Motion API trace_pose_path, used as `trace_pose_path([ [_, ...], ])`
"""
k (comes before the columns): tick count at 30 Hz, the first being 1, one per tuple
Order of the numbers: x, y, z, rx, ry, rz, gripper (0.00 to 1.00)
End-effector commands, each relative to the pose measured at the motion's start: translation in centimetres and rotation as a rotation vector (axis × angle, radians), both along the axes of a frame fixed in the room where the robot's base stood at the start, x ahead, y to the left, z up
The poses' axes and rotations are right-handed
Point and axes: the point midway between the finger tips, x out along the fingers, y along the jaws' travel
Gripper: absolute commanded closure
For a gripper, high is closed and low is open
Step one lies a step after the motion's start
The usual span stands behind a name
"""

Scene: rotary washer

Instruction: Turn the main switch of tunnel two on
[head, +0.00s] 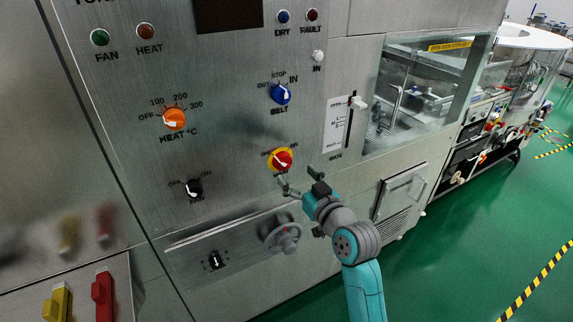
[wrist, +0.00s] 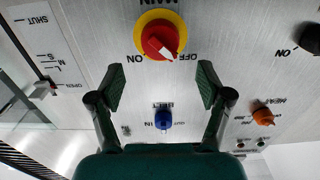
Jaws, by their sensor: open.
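The main switch is a red knob on a yellow disc (head: 281,159) on the grey machine panel. It also shows upside down at the top of the wrist view (wrist: 160,38), with a MAIN label and ON and OFF marks. Its white pointer is turned toward the OFF side. My gripper (head: 299,176) is open and empty, just below and right of the switch in the head view. In the wrist view its two fingertips (wrist: 162,84) are spread, and the knob lies above the gap between them, not gripped.
A blue belt knob (head: 280,94), an orange heat knob (head: 174,119) and a black fan knob (head: 194,189) are on the same panel. A grey round handle (head: 283,238) is below the switch. A gate slider (head: 357,103) is at the right. Green floor (head: 470,240) is clear at the right.

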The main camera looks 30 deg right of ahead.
Motion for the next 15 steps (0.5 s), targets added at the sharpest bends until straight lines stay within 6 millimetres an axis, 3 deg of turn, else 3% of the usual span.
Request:
trace_pose_path([
  [6, 3.7, -0.1, 0.1, 0.001, -0.001, 0.001, 0.22],
  [15, 6.0, -0.2, 0.0, 0.0, -0.001, 0.0, 0.22],
])
